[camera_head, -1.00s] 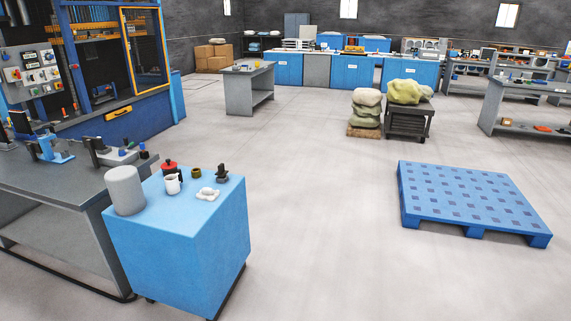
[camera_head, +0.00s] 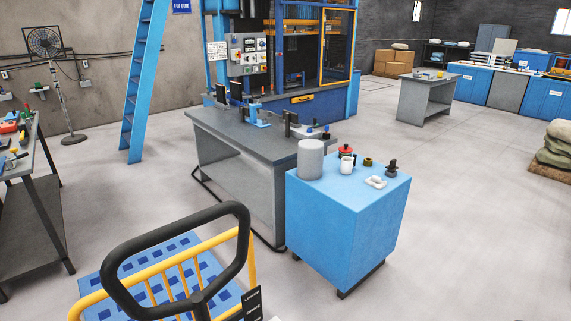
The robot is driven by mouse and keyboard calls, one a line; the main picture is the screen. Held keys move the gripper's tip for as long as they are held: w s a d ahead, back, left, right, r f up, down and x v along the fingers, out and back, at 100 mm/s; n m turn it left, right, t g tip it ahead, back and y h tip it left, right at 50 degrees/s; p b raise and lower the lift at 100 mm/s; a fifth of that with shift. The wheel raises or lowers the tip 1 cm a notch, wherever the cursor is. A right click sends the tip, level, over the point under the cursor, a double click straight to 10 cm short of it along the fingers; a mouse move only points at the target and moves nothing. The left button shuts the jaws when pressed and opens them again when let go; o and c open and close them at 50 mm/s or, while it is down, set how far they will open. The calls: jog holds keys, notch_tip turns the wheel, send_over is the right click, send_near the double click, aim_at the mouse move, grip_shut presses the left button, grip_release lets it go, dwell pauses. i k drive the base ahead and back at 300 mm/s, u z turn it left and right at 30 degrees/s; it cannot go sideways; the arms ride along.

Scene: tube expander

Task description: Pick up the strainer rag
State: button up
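A small white, low, lumpy item (camera_head: 376,182) lies on top of the blue cabinet, near its front right part; it may be the strainer rag, but it is too small to be sure. Beside it on the cabinet stand a white mug (camera_head: 347,165), a red and black item (camera_head: 345,151), a small olive ring-like item (camera_head: 367,162) and a dark fitting (camera_head: 392,168). A grey cylinder (camera_head: 310,159) stands at the cabinet's left edge. My gripper is not in view.
The blue cabinet (camera_head: 345,235) stands against a grey workbench (camera_head: 225,128). A cart with a black handle (camera_head: 240,235) and yellow rails is in the near left foreground. A blue ladder (camera_head: 145,80) stands behind. The floor right of the cabinet is clear.

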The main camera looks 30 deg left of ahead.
aim_at(376, 182)
jog(key=u, duration=0.8)
jog(key=i, duration=1.15)
jog(key=z, duration=0.55)
